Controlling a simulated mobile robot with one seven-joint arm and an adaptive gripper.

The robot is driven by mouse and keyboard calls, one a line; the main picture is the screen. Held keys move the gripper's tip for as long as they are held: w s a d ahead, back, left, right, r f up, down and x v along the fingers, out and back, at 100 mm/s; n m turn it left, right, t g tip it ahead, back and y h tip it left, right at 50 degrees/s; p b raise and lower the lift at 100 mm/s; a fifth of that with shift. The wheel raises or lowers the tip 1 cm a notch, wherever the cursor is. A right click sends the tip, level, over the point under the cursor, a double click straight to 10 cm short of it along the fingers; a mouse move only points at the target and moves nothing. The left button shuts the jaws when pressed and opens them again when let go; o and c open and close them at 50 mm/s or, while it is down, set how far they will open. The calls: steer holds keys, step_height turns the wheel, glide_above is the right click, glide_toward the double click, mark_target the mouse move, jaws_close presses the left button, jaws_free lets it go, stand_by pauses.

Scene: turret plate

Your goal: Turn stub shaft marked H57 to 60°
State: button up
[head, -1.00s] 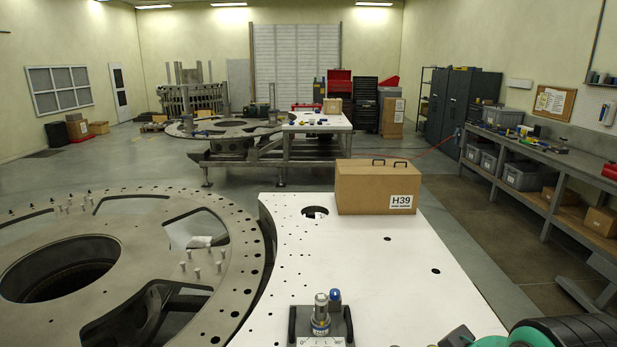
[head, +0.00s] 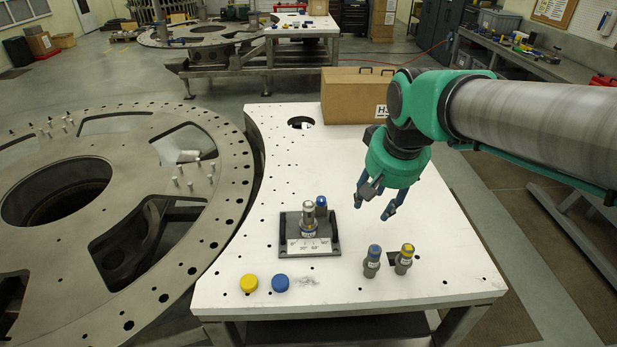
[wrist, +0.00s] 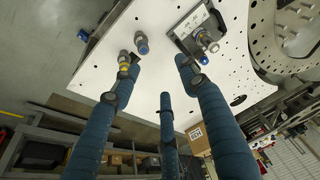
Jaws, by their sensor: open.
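A dark fixture plate (head: 290,242) sits on the white table, with a white angle scale (head: 309,246) on its front edge. A silver-topped stub shaft (head: 308,216) stands upright on it, with a blue-capped post (head: 321,206) just behind. The fixture scale also shows in the wrist view (wrist: 190,22). I cannot read an H57 mark on any shaft. Two other stubs stand at the table's front right, one blue-topped (head: 372,262) and one yellow-topped (head: 404,259). My gripper (head: 377,202) is open and empty, above the table to the right of the fixture; its fingers show in the wrist view (wrist: 160,78).
A yellow cap (head: 249,283), a blue cap (head: 280,283) and small clear pieces (head: 306,282) lie at the table's front left. A cardboard box (head: 345,97) stands at the back. A large ring-shaped plate (head: 190,255) lies left of the table. The table's middle behind the fixture is clear.

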steer(key=w+a+f+g+p, duration=0.1)
steer(key=w+a+f+p, duration=0.15)
steer(key=w, duration=0.55)
steer(key=w+a+f+g+p, duration=0.1)
steer(key=w+a, duration=0.2)
steer(key=w, duration=0.4)
steer(key=g+p, duration=0.2)
steer(key=p, duration=0.2)
glide_above(308, 204)
step_height(308, 204, down, 13)
steer(key=shift+w, duration=0.1)
steer(key=shift+f, duration=0.15)
steer(key=shift+f+b, duration=1.75)
steer(key=shift+f, duration=2.55)
